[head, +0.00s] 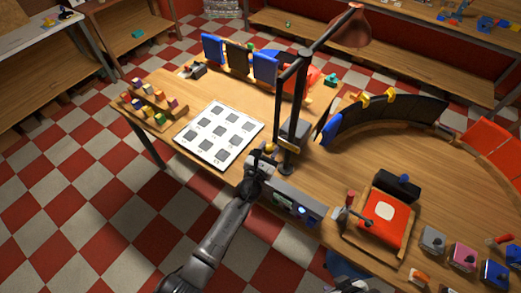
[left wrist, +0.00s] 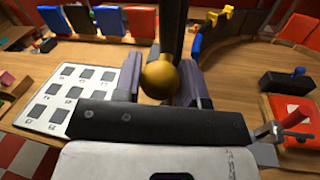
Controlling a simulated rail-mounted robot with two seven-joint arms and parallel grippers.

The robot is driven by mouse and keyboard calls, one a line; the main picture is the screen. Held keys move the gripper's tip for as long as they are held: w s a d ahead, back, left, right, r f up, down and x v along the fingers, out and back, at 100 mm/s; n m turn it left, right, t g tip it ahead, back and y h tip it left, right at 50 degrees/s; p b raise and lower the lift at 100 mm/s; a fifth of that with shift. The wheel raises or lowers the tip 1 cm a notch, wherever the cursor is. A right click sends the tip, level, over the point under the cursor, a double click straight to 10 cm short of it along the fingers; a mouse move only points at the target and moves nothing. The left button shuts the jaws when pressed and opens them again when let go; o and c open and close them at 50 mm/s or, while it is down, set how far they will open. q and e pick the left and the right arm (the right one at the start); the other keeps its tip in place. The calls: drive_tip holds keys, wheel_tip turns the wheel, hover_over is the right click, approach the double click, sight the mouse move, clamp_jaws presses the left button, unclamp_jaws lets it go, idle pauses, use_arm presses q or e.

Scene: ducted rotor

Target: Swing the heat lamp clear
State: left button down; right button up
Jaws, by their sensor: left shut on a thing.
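The heat lamp has a dull red shade (head: 351,30) on a dark jointed arm, reaching up and to the right over the back of the bench. Its dark upright post (head: 294,115) stands near the bench's front edge. My left gripper (head: 265,155) is at the post's lower left, shut on a yellow ball knob (left wrist: 160,77). In the left wrist view the knob sits between the two fingers, with a dark bar rising behind it. The knob's link to the lamp is partly hidden. My right gripper is not in view.
A white board with grey squares (head: 219,134) lies left of the post. A wooden rack of coloured blocks (head: 152,106) is farther left. Blue and dark upright panels (head: 238,58) stand behind. A curved dark panel row (head: 390,115) and a red-orange pad (head: 384,218) are to the right.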

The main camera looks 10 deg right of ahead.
use_arm(q)
drive_tip(key=shift+s+d+f, duration=0.15)
idle(0.3)
drive_tip(key=c, duration=1.1)
unclamp_jaws()
drive_tip(key=shift+c, duration=0.2)
drive_tip(key=o, duration=0.4)
drive_tip(key=shift+s+r, duration=0.15)
drive_tip(key=shift+r, duration=0.05)
drive_tip(key=shift+p+v, duration=2.8)
drive_tip(key=shift+v, duration=3.95)
drive_tip(key=shift+f, duration=0.1)
